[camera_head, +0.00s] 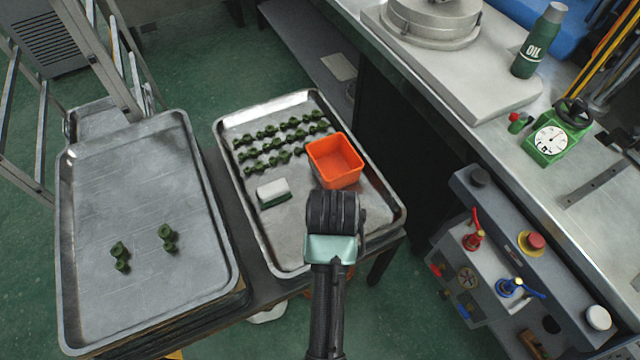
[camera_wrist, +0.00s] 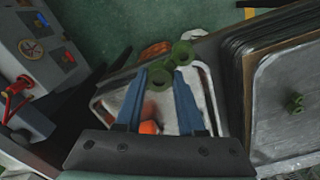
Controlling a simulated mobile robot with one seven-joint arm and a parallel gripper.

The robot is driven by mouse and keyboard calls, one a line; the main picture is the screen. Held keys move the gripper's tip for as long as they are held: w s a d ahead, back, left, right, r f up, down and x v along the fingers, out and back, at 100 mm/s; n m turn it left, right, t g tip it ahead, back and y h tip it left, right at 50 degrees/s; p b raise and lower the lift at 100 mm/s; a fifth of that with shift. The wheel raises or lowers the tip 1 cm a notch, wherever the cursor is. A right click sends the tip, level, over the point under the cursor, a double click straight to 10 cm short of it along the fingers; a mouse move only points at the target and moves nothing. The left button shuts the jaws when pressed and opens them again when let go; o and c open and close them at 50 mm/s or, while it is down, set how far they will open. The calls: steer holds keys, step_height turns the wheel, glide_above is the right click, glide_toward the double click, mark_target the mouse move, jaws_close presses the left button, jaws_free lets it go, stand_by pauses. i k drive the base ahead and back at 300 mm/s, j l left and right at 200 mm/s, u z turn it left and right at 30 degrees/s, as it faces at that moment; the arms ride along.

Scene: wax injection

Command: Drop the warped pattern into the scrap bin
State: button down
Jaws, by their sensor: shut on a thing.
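My gripper (camera_wrist: 168,72) is shut on a green wax pattern (camera_wrist: 182,53), whose rounded lobes stick out past the blue fingertips in the wrist view. In the head view my arm covers the pattern and the fingers. My wrist (camera_head: 333,215) is over the front part of the right metal tray (camera_head: 290,262). An open orange box (camera_head: 335,163) stands on that tray, just beyond my wrist. Another orange thing (camera_wrist: 155,50) shows low past the tray's edge in the wrist view, mostly hidden. I cannot tell which is the scrap bin, or whether the held pattern is warped.
Several green patterns (camera_head: 268,131) lie in rows on the right tray, near a white-and-green block (camera_head: 273,192). Two more green patterns (camera_head: 167,238) lie on the left tray (camera_head: 140,190). A control panel with valves (camera_head: 500,265) and a workbench (camera_head: 440,70) stand on the right.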

mark_target(337, 173)
steer(key=i+l, duration=0.15)
steer(key=i, duration=0.3)
steer(key=i+l+z, duration=0.1)
steer(key=i, duration=0.35)
steer(key=i+l, duration=0.2)
steer(key=i, duration=0.25)
